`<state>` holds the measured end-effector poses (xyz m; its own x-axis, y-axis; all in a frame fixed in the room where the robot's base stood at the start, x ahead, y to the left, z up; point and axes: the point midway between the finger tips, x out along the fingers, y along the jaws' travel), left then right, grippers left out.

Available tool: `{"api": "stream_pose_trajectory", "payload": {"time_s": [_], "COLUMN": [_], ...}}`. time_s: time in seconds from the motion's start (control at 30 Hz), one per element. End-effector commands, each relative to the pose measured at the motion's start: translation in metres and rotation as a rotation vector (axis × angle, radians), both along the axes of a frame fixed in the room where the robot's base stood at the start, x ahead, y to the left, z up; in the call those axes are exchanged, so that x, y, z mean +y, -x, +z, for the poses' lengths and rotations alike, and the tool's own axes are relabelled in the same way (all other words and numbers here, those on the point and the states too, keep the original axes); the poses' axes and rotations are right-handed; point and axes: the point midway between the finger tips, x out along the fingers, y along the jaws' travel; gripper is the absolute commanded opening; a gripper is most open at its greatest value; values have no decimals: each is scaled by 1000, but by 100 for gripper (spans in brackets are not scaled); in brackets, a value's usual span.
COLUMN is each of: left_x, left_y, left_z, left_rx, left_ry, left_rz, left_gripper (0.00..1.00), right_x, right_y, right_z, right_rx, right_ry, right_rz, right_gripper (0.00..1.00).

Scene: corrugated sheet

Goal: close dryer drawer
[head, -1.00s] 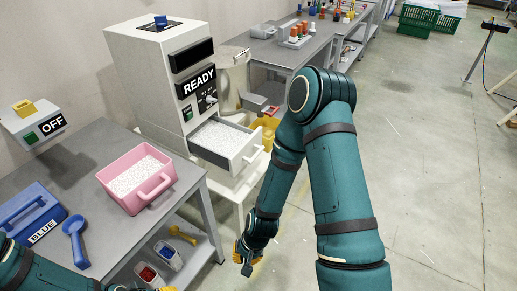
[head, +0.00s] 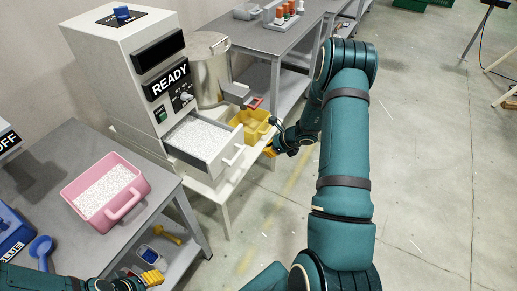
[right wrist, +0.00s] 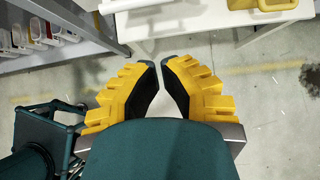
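The white dryer (head: 125,75) stands at the left with a READY label on its front. Its drawer (head: 212,145) is pulled out and filled with white pellets; a pale handle (head: 234,156) is on its front. My right gripper (head: 270,150) is just right of the drawer front, apart from the handle, partly blurred against the yellow bin. In the right wrist view my right gripper (right wrist: 160,66) has its yellow fingers bent inward, tips close with a small gap and nothing between them. My left gripper (head: 152,278) is low at the left, only partly in view.
A pink bin (head: 133,205) of pellets and a blue scoop (head: 40,248) are on the grey table (head: 75,150). A yellow bin (head: 258,122) and a steel pot (head: 207,70) stand beyond the drawer.

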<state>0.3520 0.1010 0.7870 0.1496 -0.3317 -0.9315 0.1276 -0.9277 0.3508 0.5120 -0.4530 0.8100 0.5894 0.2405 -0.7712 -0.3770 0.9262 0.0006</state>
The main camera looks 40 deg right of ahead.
Motion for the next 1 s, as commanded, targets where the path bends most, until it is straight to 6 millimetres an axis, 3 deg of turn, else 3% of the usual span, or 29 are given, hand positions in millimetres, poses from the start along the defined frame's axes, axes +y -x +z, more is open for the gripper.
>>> {"api": "stream_pose_trajectory", "payload": {"time_s": [0.47,0.7,1.0], "left_x": [-1,-1,-1], "left_y": [4,4,4], "left_z": [-13,-12,-12], "left_rx": [9,10,10], "left_ry": [2,2,2], "left_rz": [-7,-8,-8], "left_gripper": [48,48,48], "right_x": [24,36,38], "right_y": [-52,-81,-88], "right_z": [-72,-76,-78], "right_rx": [3,1,2], "right_ry": [1,2,2], "right_rz": [8,8,6], "right_gripper": [0,0,0]}}
